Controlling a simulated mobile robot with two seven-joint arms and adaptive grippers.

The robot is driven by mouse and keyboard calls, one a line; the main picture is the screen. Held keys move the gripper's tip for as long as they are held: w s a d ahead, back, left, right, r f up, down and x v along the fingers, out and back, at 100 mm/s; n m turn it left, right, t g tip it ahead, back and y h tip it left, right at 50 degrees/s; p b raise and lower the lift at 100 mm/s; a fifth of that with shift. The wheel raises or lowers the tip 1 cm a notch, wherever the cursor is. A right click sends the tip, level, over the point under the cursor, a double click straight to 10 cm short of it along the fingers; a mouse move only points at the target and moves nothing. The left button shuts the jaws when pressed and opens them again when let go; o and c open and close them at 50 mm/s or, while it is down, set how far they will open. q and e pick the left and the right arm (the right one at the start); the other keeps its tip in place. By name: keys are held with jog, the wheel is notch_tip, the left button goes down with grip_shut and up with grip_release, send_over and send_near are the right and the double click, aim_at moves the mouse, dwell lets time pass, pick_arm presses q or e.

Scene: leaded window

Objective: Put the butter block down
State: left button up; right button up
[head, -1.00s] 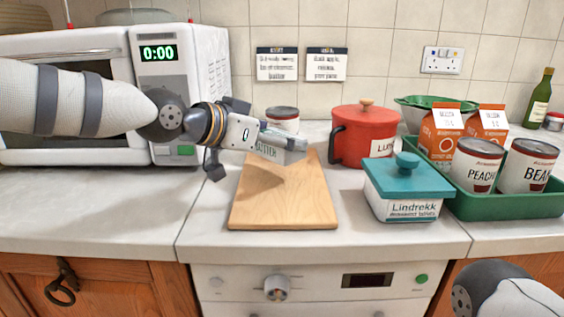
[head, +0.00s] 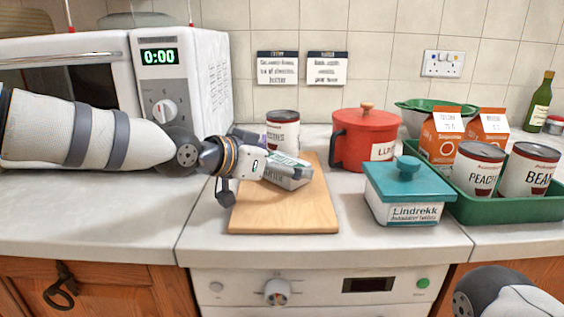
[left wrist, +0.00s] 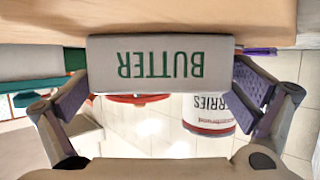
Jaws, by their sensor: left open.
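The butter block (head: 288,170) is a grey-white box with green lettering. It is at the wooden board (head: 285,212), over its back half, and appears to rest on it. My left gripper (head: 276,165) reaches in from the left and is around the block. In the left wrist view the block (left wrist: 160,64) lies between my spread fingers, one at each end, with small gaps showing. The board (left wrist: 160,18) shows at the top edge there. My right gripper is out of view.
A berries tin (head: 283,133) stands behind the board. A red pot (head: 363,140) and a teal-lidded box (head: 405,190) stand to its right, then a green tray (head: 505,208) with tins and cartons. A microwave (head: 188,95) is at left. The board's front is clear.

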pick_arm(q)
jog(key=shift+r, duration=0.15)
jog(key=p+v, duration=0.2)
jog(key=v, duration=0.9)
jog(key=shift+s+a+r, duration=0.2)
jog(key=shift+r, duration=0.05)
jog(key=shift+s+a, duration=0.1)
jog(key=shift+s, duration=0.05)
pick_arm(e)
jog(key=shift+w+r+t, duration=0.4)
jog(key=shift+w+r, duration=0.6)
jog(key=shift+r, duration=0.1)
pick_arm(q)
jog(key=shift+f, duration=0.15)
